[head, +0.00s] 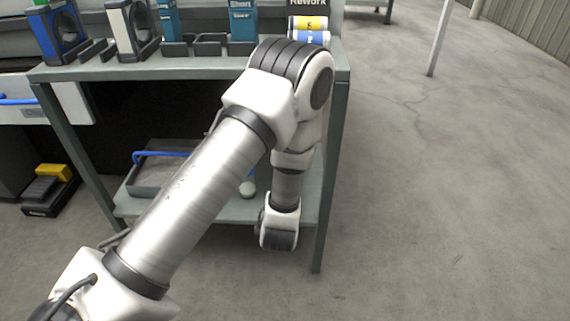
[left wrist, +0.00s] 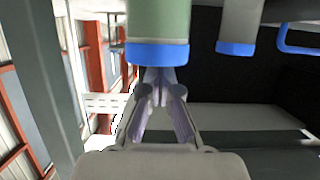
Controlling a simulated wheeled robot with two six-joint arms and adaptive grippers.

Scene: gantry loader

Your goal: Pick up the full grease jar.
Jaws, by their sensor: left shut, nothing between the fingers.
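In the left wrist view a jar with a pale green body (left wrist: 158,22) and a blue band at its lower end in the picture shows at the top centre. A second jar, greyish white with a blue band (left wrist: 238,24), shows to its right. My left gripper (left wrist: 159,76) is shut and empty, with its fingertips just below the green jar's blue band in the picture; I cannot tell whether they touch. In the head view my left arm reaches down by the bench's lower shelf, and its fingers are hidden. A small pale object (head: 248,186) shows partly behind the arm on that shelf.
The bench (head: 190,68) has a leg close to the right of my arm. A grey tray with a blue handle (head: 160,154) is on the lower shelf. Yellow and blue cylinders (head: 309,30) are on the bench top. The floor (head: 440,190) at right is clear.

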